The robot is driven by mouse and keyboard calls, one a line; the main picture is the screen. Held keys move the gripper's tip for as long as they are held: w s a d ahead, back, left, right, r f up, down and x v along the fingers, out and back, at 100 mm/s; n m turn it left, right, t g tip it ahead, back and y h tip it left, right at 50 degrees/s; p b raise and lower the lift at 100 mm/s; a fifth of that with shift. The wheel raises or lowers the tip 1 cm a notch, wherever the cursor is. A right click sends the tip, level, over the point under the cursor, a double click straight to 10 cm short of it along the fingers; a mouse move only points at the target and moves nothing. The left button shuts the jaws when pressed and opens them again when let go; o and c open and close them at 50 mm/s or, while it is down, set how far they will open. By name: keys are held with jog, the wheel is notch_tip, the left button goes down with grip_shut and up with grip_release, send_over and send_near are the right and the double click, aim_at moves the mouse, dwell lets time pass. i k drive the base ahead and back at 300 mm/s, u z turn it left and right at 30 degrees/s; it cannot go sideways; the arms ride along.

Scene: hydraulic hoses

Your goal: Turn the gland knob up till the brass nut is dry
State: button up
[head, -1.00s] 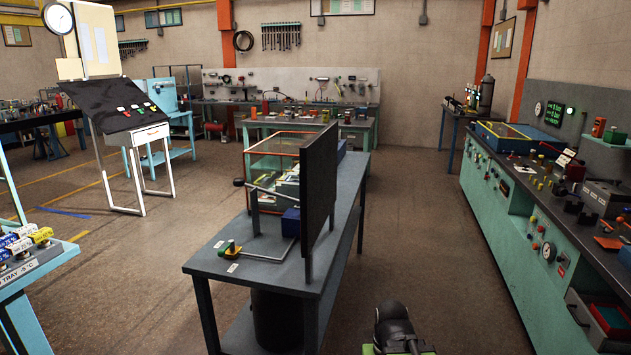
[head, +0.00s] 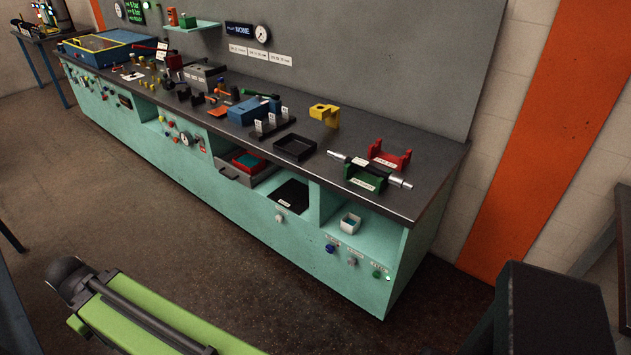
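No knob in the head view can be made out as the gland knob, and I cannot pick out a brass nut. On the front of the teal bench (head: 262,232), a blue knob (head: 330,248), a grey knob (head: 351,262) and a green knob (head: 376,274) sit in a row at the lower right, with labels too small to read. Another pale knob (head: 279,218) is farther left. Small yellowish fittings stand on the bench's far left part, too small to identify. My green arm link shows at the lower left, apart from the bench. My gripper is not in view.
The bench top holds a yellow block (head: 325,114), a black tray (head: 293,147) and a rod across a green cradle (head: 365,178), beside a red cradle (head: 390,155). A dark box-like shape stands at the lower right. Floor (head: 150,220) in front of the bench is clear.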

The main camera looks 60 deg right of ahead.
aim_at(329, 248)
jog(key=z, duration=2.55)
jog(key=k, duration=0.75)
jog(key=u, duration=0.1)
jog(key=i, duration=0.5)
